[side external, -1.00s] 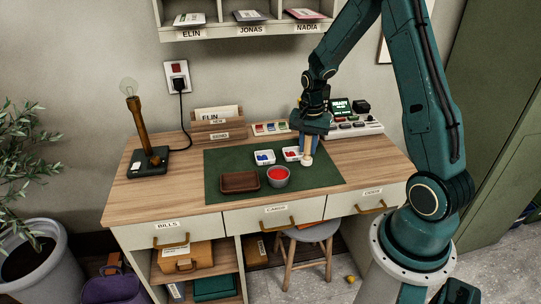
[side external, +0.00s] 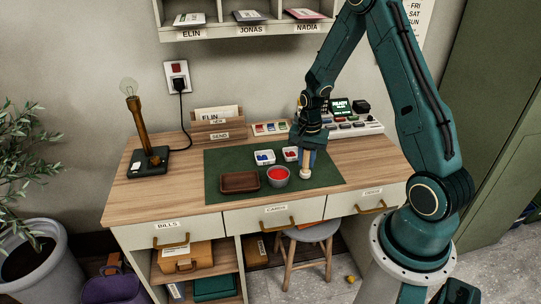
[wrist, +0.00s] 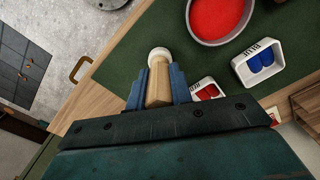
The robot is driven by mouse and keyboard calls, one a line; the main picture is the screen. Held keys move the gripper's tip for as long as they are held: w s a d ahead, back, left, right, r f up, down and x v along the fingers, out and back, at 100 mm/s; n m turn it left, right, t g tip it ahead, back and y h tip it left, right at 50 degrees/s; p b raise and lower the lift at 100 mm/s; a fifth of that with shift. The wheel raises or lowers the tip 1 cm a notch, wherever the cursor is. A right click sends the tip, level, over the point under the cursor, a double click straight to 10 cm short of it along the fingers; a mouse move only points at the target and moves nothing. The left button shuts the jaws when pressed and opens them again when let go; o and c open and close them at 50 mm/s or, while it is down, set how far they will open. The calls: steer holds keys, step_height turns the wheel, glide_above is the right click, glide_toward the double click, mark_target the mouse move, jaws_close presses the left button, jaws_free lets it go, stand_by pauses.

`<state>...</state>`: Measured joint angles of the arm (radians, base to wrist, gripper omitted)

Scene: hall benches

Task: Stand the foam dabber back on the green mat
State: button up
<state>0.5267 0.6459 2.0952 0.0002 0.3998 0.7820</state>
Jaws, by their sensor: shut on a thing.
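My gripper (side external: 306,152) is shut on the foam dabber (side external: 305,173), which hangs upright with its pale foam end down. In the wrist view the dabber's wooden handle (wrist: 158,84) sits between the two blue fingers, with the round white foam end beyond them. The dabber is over the right part of the green mat (side external: 325,178). I cannot tell whether the foam touches the mat.
A grey bowl of red paint (side external: 278,183) stands just left of the dabber. A brown tray (side external: 240,191) lies farther left. Two white dishes, one with blue pieces (side external: 264,158) and one with red (side external: 291,154), stand behind. The mat's right side is clear.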

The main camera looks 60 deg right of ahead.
steer(key=shift+f, duration=0.1)
steer(key=o, duration=0.9)
step_height(320, 180, up, 11)
steer(key=shift+f, duration=0.1)
steer(key=shift+r, duration=0.75)
